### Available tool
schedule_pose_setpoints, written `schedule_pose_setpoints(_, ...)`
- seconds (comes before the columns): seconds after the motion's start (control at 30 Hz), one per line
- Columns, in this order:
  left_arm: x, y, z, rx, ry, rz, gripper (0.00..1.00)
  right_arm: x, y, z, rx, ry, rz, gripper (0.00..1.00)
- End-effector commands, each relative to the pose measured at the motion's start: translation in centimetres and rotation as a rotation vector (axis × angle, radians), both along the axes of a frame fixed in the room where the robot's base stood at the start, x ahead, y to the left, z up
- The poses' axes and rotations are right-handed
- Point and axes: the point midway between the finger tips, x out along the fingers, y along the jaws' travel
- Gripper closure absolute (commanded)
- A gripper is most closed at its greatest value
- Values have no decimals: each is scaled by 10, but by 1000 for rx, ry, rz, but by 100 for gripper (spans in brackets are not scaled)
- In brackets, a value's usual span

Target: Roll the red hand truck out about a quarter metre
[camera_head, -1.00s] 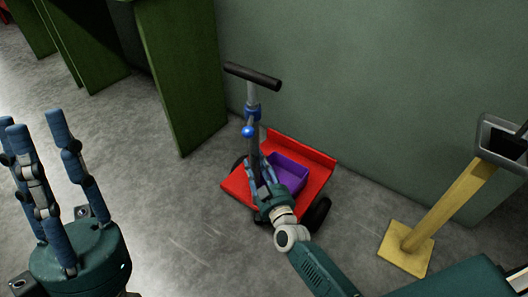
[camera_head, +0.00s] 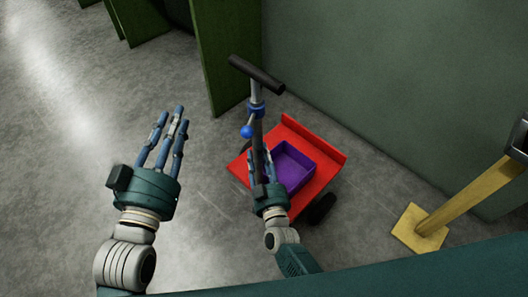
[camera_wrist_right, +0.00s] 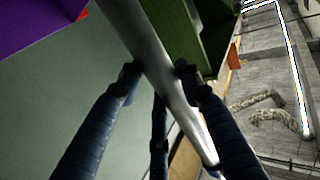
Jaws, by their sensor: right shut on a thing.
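The red hand truck (camera_head: 312,143) stands on the floor beside the green wall, with a grey post, a dark crossbar handle (camera_head: 257,74), a blue collar and a blue knob (camera_head: 247,131). A purple bin (camera_head: 296,165) sits on its red bed. My right gripper (camera_head: 262,165) is shut on the grey post below the blue knob. In the right wrist view its fingers lie on both sides of the post (camera_wrist_right: 160,70). My left gripper (camera_head: 172,122) is empty, its fingers extended and apart, above the floor left of the truck.
A yellow post on a yellow base (camera_head: 418,228) stands right of the truck. Green panels (camera_head: 228,50) stand behind and left of it. The green wall (camera_head: 400,80) is close behind the truck. Grey floor (camera_head: 60,180) is clear at the left.

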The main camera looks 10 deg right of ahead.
Motion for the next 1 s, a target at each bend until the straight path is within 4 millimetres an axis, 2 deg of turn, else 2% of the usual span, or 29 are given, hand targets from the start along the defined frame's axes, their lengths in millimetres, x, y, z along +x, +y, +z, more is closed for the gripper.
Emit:
schedule_pose_setpoints(0.3,0,0,0,0,1,0,73,-1,2,-1,0,1,2,100)
schedule_pose_setpoints(0.33,0,0,0,0,1,0,73,-1,1,-1,0,1,2,59)
schedule_pose_setpoints(0.4,0,0,0,0,1,0,73,-1,1,-1,0,1,2,46)
schedule_pose_setpoints(0.77,0,0,-1,0,2,0,73,-5,0,-1,0,2,0,46)
schedule_pose_setpoints(0.87,0,0,-1,0,1,0,73,-17,-1,-2,0,2,0,46)
schedule_pose_setpoints(1.0,0,0,-1,0,1,0,73,-46,-3,-2,1,4,1,46)
